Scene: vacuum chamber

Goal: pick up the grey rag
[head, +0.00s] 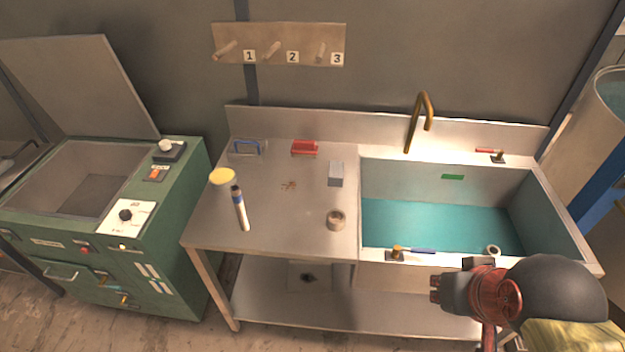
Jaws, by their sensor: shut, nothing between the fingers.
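A small light-grey block-like item (335,173) lies on the steel worktop, just left of the sink. It may be the folded grey rag, but I cannot tell for sure; no other clear rag shows. My gripper (437,289) is at the lower right, in front of the sink's front edge, well apart from the grey item. It is shut and holds nothing.
The sink (545,215) holds teal liquid under a brass tap (414,125). A green machine (165,245) stands left.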

